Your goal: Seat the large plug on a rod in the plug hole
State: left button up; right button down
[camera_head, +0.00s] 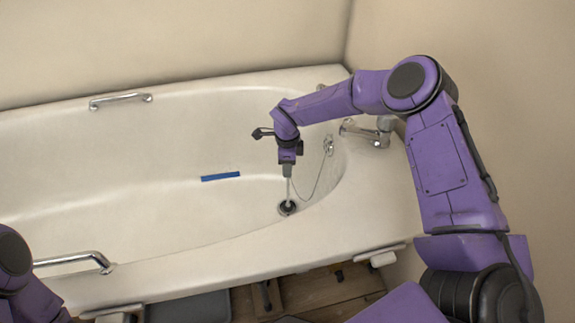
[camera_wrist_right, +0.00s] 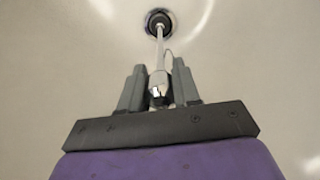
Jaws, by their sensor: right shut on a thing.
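The large dark plug (camera_head: 287,208) is at the plug hole in the floor of the white bathtub, with its thin metal rod (camera_head: 290,188) standing up from it. My right gripper (camera_head: 287,172) is above the hole and shut on the upper end of the rod. In the right wrist view the rod (camera_wrist_right: 160,52) runs from between the grey fingers (camera_wrist_right: 158,88) to the dark plug (camera_wrist_right: 158,23). The plug lies within the round metal ring of the plug hole (camera_wrist_right: 171,16). I cannot tell how deep it sits. My left gripper is out of view.
A thin chain (camera_head: 318,183) hangs from the fitting (camera_head: 328,145) on the tub's end wall. The tap (camera_head: 368,133) is on the rim beside my right arm. A blue strip (camera_head: 220,176) lies in the tub. Metal grab bars (camera_head: 120,99) are on the rims.

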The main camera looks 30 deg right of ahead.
jog(key=shift+f, duration=0.25)
dwell(0.3)
jog(key=c, duration=0.7)
grip_release()
jog(key=shift+c, duration=0.2)
